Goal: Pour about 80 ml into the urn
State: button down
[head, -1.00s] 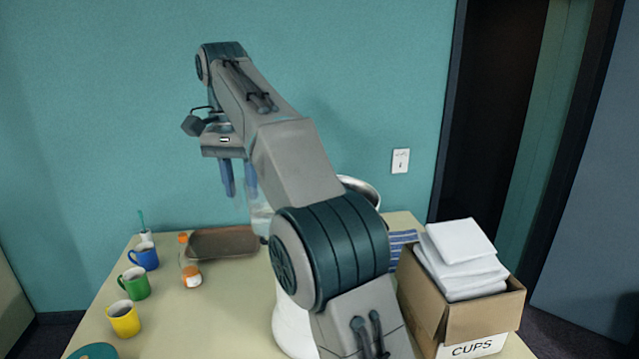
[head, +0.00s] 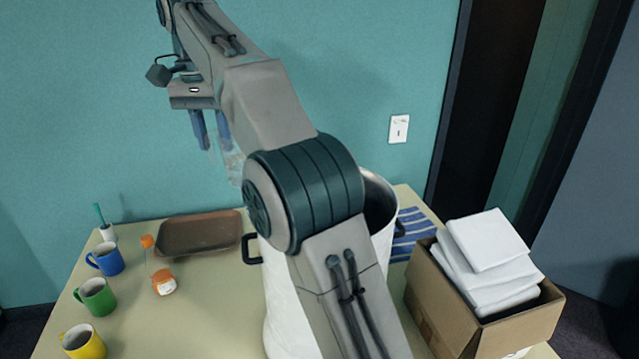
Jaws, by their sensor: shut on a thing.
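The urn (head: 382,234) is a large white pot with an open metal top and dark side handles. It stands on the table, and my arm hides much of its front and opening. My gripper (head: 212,136) is up to the left of the urn and above the table. Its blue fingers are shut on a clear vessel (head: 230,160), partly hidden by my arm. The vessel's tilt and how much liquid it holds cannot be made out. It is apart from the urn's opening in the picture.
Blue (head: 107,259), green (head: 97,297) and yellow (head: 83,342) mugs stand at the left. Near them are an orange-capped clear bottle (head: 163,284) and a brown tray (head: 200,247). A striped cloth (head: 412,240) and a cardboard box (head: 455,305) of white packs are at the right.

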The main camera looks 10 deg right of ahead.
jog(key=shift+w, duration=0.15)
jog(key=shift+d+r, duration=0.1)
jog(key=shift+r, duration=0.05)
jog(key=shift+d+r, duration=0.15)
jog(key=shift+s+d+r+t+y, duration=0.55)
jog(key=shift+d+r+y, duration=0.2)
jog(key=shift+y, duration=0.25)
jog(key=shift+s+d+r+n+t+y, duration=0.15)
jog(key=shift+s+d+t+y, duration=0.4)
jog(key=shift+d+y, duration=0.55)
jog(key=shift+s+d+r+n+t+y, duration=0.1)
jog(key=shift+s+d+r+t+y, duration=0.15)
jog(key=shift+s+d+t+y, duration=0.6)
jog(key=shift+s+d+r+n+t+y, duration=0.1)
jog(key=shift+s+d+r+t+y, duration=0.15)
jog(key=shift+d+y, duration=1.1)
jog(key=shift+f, duration=0.1)
